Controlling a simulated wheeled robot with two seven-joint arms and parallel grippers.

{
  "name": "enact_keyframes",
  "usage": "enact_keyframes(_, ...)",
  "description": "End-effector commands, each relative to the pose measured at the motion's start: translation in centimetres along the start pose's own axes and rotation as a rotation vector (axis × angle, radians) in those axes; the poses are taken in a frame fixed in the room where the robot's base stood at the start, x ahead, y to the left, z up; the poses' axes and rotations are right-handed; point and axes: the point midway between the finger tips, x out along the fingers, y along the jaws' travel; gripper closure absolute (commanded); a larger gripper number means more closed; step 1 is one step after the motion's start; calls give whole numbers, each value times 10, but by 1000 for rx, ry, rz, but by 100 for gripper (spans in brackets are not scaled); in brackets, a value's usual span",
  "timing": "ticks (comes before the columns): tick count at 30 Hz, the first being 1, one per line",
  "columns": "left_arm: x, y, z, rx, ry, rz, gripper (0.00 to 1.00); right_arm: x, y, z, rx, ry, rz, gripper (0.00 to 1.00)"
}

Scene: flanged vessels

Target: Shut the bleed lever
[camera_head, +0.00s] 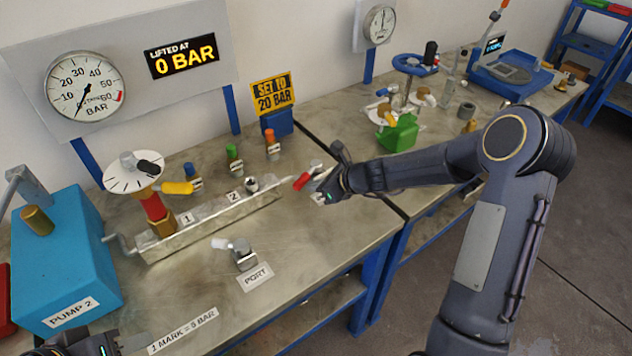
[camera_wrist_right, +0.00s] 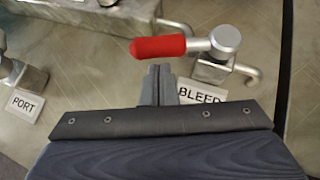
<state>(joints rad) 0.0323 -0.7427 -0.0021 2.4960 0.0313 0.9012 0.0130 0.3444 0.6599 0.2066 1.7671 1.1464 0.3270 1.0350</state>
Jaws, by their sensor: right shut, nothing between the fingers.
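The bleed lever has a red grip (camera_wrist_right: 158,47) and a silver arm and hub (camera_wrist_right: 226,39), on a metal valve body with a bent outlet tube. The BLEED label (camera_wrist_right: 198,93) lies in front of it. In the head view the red grip (camera_head: 302,180) shows just left of my right gripper (camera_head: 321,189), which hides part of the valve. In the right wrist view my right gripper (camera_wrist_right: 158,72) is shut and empty, its fingertips just below the red grip; I cannot tell whether they touch it. Part of my left gripper (camera_head: 103,344) shows at the bottom left; its fingers are not clear.
A long metal manifold (camera_head: 215,225) with a red-and-brass valve (camera_head: 155,212) stands left of the lever. A PORT valve (camera_head: 243,258) is in front of it, and a blue pump (camera_head: 65,265) at far left. The gauge display (camera_head: 182,55) reads 0 BAR.

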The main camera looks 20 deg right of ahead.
Motion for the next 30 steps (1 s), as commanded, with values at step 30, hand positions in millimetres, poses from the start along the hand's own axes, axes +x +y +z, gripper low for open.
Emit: enact_keyframes(30,3,-1,2,0,0,0,64,28,13,23,-2,-2,2,100)
